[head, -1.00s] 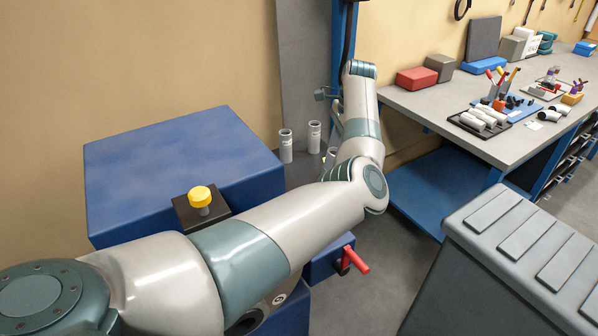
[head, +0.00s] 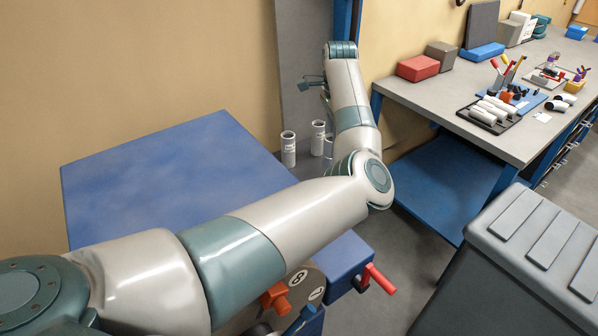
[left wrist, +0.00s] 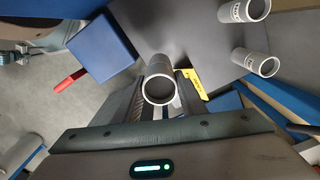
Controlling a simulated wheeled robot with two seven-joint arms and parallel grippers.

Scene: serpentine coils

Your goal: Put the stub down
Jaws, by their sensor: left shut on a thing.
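The stub (left wrist: 159,67) is a short, pale grey open tube in the middle of the left wrist view. My left gripper (left wrist: 160,106) is shut on it, with the dark fingers on either side. The tube's open end faces the camera; I cannot tell whether its far end touches anything. In the head view my left arm reaches out towards the back wall, and its forearm hides most of the gripper and the stub. My right gripper is not in view.
The workbench (head: 430,105) stands right.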

